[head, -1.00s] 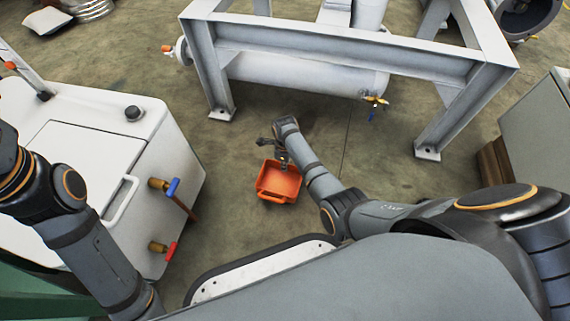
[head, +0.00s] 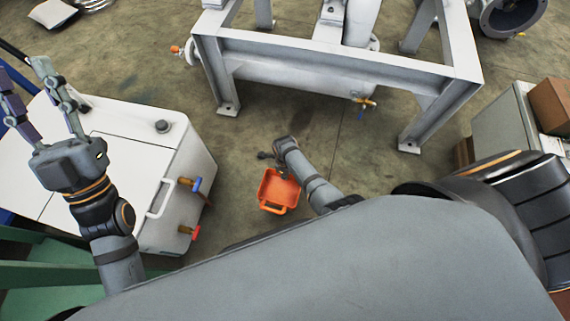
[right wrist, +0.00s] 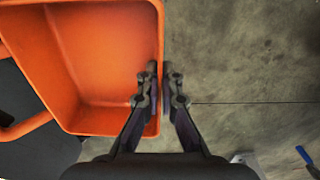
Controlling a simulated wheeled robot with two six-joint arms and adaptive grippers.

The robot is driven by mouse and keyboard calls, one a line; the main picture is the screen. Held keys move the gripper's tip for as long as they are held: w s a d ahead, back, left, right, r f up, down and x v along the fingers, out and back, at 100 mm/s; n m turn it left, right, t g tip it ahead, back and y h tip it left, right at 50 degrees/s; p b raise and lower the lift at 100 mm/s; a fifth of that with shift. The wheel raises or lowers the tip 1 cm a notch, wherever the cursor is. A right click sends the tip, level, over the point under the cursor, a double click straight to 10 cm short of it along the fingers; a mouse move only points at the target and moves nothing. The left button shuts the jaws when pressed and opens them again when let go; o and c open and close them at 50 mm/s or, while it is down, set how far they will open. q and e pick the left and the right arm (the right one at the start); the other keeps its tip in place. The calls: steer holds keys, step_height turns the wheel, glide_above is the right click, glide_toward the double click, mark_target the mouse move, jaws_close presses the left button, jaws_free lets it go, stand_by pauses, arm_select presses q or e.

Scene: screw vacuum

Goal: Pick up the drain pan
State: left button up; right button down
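The drain pan (head: 279,191) is an orange open tray with a handle at its near side, in the middle of the head view. It fills the upper left of the right wrist view (right wrist: 105,60). My right gripper (right wrist: 160,78) is shut on the pan's side wall, one finger inside and one outside. In the head view my right gripper (head: 281,172) is at the pan's far rim, partly hidden by its own wrist. Whether the pan is clear of the floor I cannot tell. My left gripper (head: 38,82) is open and empty above the white cabinet.
A white cabinet (head: 120,170) with blue and red valve handles stands left of the pan. A grey steel frame (head: 340,50) with a tank (head: 300,80) and small valve (head: 364,102) stands behind. A grey-green cabinet is at right. Floor between pan and frame is bare.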

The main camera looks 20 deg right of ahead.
steer(key=shift+s+a+r+p, duration=0.2)
steer(key=shift+s+r+p, duration=0.2)
steer(key=shift+s+p, duration=0.2)
arm_select(q)
steer(key=w+f+n+g+y, duration=0.1)
steer(key=w+f+g, duration=0.25)
steer(key=f, duration=0.45)
steer(key=w+f+n+g+y, duration=0.1)
steer(key=w+f+g, duration=0.2)
steer(key=f+g, duration=0.35)
arm_select(e)
steer(key=shift+s+a+r+p, duration=0.15)
steer(key=shift+s+p, duration=0.1)
steer(key=shift+p, duration=0.15)
steer(key=shift+s+a+r+p, duration=0.15)
steer(key=shift+s+r+p, duration=0.05)
steer(key=shift+s+p, duration=0.3)
arm_select(q)
steer(key=s+f+g, duration=0.2)
steer(key=f, duration=0.4)
steer(key=s+f+g, duration=0.2)
steer(key=f, duration=0.4)
steer(key=s+f+g, duration=0.2)
steer(key=f, duration=0.5)
steer(key=shift+d+f+g+p, duration=0.1)
steer(key=shift+g+p, duration=0.2)
arm_select(e)
steer(key=shift+s+a, duration=0.15)
steer(key=shift+s, duration=0.15)
